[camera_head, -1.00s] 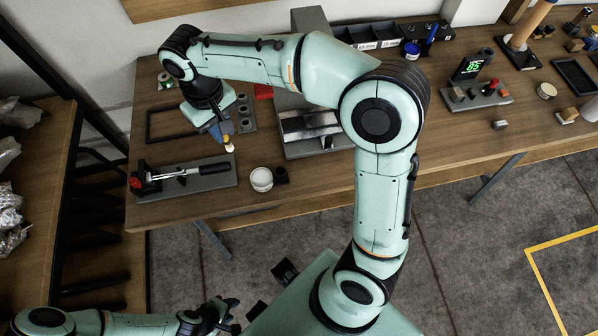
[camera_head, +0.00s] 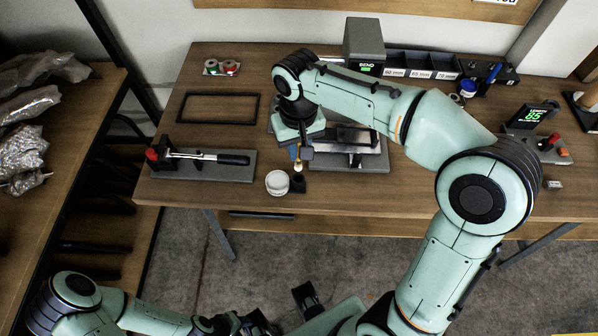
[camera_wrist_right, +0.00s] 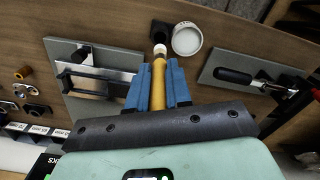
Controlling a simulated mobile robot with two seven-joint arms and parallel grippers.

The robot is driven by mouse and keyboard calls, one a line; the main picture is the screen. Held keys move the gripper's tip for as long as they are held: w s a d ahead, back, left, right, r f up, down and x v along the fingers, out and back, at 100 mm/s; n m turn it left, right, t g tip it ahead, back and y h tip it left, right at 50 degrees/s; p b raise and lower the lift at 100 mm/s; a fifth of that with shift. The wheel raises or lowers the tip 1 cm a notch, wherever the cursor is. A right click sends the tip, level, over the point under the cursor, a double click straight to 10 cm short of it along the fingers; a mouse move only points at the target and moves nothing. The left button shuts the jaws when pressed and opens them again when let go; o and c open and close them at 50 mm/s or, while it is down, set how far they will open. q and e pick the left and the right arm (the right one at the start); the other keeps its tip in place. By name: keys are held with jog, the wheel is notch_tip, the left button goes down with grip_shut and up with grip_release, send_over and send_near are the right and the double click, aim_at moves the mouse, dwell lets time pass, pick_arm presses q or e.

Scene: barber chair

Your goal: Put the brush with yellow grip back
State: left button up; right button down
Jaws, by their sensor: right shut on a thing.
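My right gripper (camera_head: 299,153) is shut on the brush with yellow grip (camera_wrist_right: 158,88), its blue fingers on both sides of the grip in the right wrist view. The brush's pale tip (camera_head: 298,167) points down, just above a small black holder (camera_head: 298,185). The holder also shows just beyond the tip in the wrist view (camera_wrist_right: 161,31); contact cannot be told. A white round tub (camera_head: 277,183) stands immediately left of the holder. My left gripper (camera_head: 258,325) is low at the bottom edge, away from the table; its fingers are unclear.
A grey base with a black-handled lever tool (camera_head: 207,160) lies to the left. A grey plate with a metal fixture (camera_head: 355,150) is close on the right. An empty black frame (camera_head: 218,108) lies behind. The wooden table's front edge (camera_head: 230,205) is near the tub.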

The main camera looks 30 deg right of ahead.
aim_at(298, 169)
notch_tip(298, 169, down, 9)
jog(key=shift+f+b, duration=0.2)
jog(key=shift+b, duration=0.4)
jog(key=shift+f, duration=0.1)
jog(key=c, duration=1.1)
grip_release()
jog(key=shift+o, duration=0.2)
jog(key=shift+r, duration=0.5)
notch_tip(298, 169, up, 11)
jog(key=shift+r+p, duration=0.15)
jog(key=shift+p, duration=0.85)
